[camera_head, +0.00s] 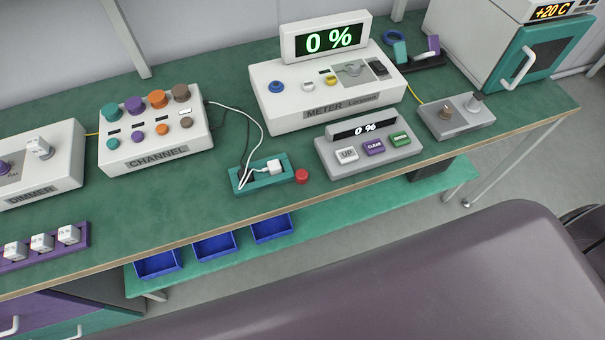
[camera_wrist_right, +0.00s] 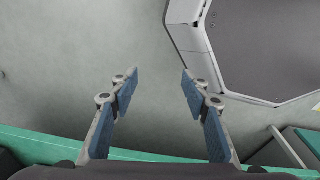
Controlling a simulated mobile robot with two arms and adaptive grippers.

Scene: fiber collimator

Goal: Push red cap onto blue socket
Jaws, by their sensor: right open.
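The small red cap (camera_head: 302,176) sits on the green table near its front edge, just right of the teal holder. A round blue piece (camera_head: 276,88), likely the blue socket, is on the left of the white meter's top face; nothing covers it. My right gripper (camera_wrist_right: 156,84) shows only in the right wrist view. Its blue-padded fingers are apart with nothing between them, over grey floor, far from the cap and socket in view. My left gripper is not in view.
The teal holder (camera_head: 262,174) carries a white plug with a cable looping to the channel box (camera_head: 154,134). A grey button box (camera_head: 368,151) stands between the cap and the right side. The meter (camera_head: 325,95) stands behind. Green table (camera_head: 190,204) is clear left of the holder.

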